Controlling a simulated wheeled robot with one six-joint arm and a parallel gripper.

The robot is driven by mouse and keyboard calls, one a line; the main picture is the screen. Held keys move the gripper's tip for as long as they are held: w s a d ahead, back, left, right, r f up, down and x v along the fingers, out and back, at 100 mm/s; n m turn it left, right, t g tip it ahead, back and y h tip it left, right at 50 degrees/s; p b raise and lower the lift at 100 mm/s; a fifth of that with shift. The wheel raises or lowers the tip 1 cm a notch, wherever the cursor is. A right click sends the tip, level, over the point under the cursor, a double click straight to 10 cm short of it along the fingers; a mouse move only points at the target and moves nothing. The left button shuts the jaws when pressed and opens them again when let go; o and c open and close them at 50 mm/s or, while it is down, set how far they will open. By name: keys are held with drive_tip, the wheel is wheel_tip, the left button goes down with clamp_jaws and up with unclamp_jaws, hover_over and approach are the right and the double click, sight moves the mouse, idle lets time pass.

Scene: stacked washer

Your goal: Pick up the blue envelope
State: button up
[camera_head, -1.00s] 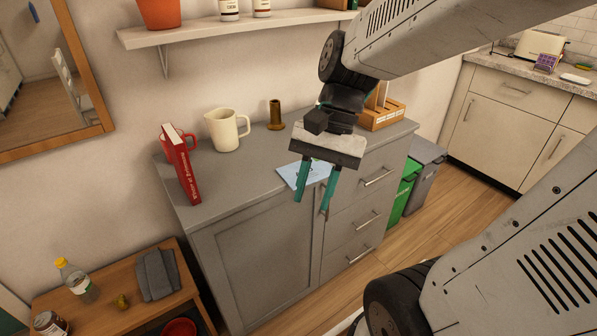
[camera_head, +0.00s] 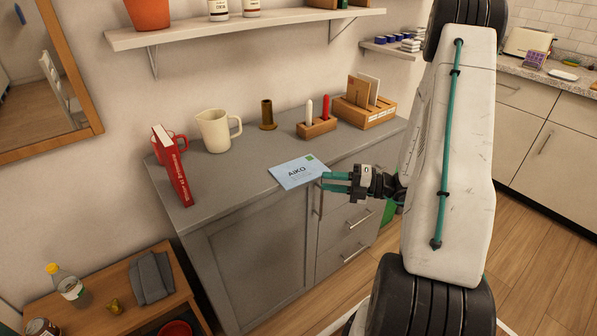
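The light blue envelope (camera_head: 297,173) lies flat on the grey cabinet top (camera_head: 236,182), at its front edge. It bears the word AIKO and a green stamp, and its near side seems to reach the edge or slightly past it. My gripper (camera_head: 325,181) is in front of the cabinet, turned sideways with its teal fingers pointing left. The fingers are apart with a gap between them, and nothing shows held. The fingertips are close to the envelope's right corner; I cannot tell whether they touch it.
A shelf (camera_head: 250,27) hangs above. Drawer handles (camera_head: 357,217) protrude below my gripper.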

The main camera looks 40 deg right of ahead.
sight(310, 180)
drive_tip(key=shift+m+t+h, duration=0.3)
drive_tip(key=shift+m+t, duration=0.1)
drive_tip(key=shift+m, duration=0.3)
drive_tip(key=x, duration=0.4)
drive_tip(key=f+x, duration=0.1)
drive_tip(key=x, duration=0.2)
drive_tip(key=shift+w+d, duration=0.1)
drive_tip(key=shift+w, duration=0.05)
clamp_jaws()
